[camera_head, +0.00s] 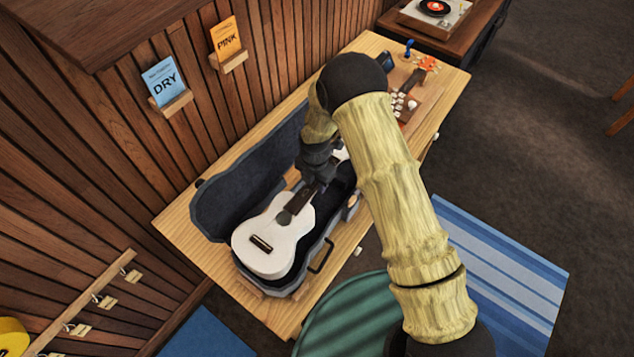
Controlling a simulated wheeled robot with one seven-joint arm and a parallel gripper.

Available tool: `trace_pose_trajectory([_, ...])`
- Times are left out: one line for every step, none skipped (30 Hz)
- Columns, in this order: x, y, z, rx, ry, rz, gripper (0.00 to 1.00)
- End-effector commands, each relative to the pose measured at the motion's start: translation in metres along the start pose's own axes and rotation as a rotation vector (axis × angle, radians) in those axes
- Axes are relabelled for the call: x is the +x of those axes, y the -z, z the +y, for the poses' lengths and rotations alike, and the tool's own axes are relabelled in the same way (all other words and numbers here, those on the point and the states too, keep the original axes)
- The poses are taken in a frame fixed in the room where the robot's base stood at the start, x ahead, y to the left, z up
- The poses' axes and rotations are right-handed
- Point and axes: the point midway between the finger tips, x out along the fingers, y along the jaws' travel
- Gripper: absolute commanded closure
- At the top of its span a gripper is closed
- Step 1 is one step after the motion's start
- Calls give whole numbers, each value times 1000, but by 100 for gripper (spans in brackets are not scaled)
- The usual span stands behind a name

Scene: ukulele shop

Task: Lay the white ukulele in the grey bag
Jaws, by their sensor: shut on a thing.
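The white ukulele (270,243) is over the base of the open grey bag (243,183), body toward the front and neck pointing back right. It looks to be within the bag's outline; I cannot tell whether it rests on the bottom. The bag is a hard-looking case on the wooden table, its lid raised on the left, a handle on its right side. My gripper (318,180) is shut on the ukulele's dark neck. My arm hides the far end of the neck and part of the bag's right side.
The wooden table (176,222) stands against a slatted wall with a blue DRY card (164,82) and an orange PINK card (226,39). Small items, including an orange one (427,63), lie at the table's far end. A record player (434,12) stands beyond.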

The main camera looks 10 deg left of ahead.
Motion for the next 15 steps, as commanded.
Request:
trace_pose_trajectory([-1,-1,0,2,-1,0,100])
trace_pose_trajectory([-1,-1,-1,3,-1,0,100])
trace_pose_trajectory([-1,-1,-1,3,-1,0,100])
trace_pose_trajectory([-1,-2,-1,4,-1,0,100])
trace_pose_trajectory([-1,-2,-1,4,-1,0,100])
trace_pose_trajectory([-1,-2,-1,4,-1,0,100])
trace_pose_trajectory([-1,-3,-1,4,-1,0,100])
trace_pose_trajectory([-1,-3,0,5,-2,0,100])
trace_pose_trajectory([-1,-3,0,5,-2,0,100])
trace_pose_trajectory([-1,-4,0,4,-2,0,100])
trace_pose_trajectory([-2,-4,0,3,-2,0,100])
trace_pose_trajectory([-2,-4,0,3,-1,0,100])
trace_pose_trajectory([-2,-4,0,3,-1,0,100])
trace_pose_trajectory([-2,-4,0,3,-1,0,100])
trace_pose_trajectory([-2,-4,0,3,-1,0,100])
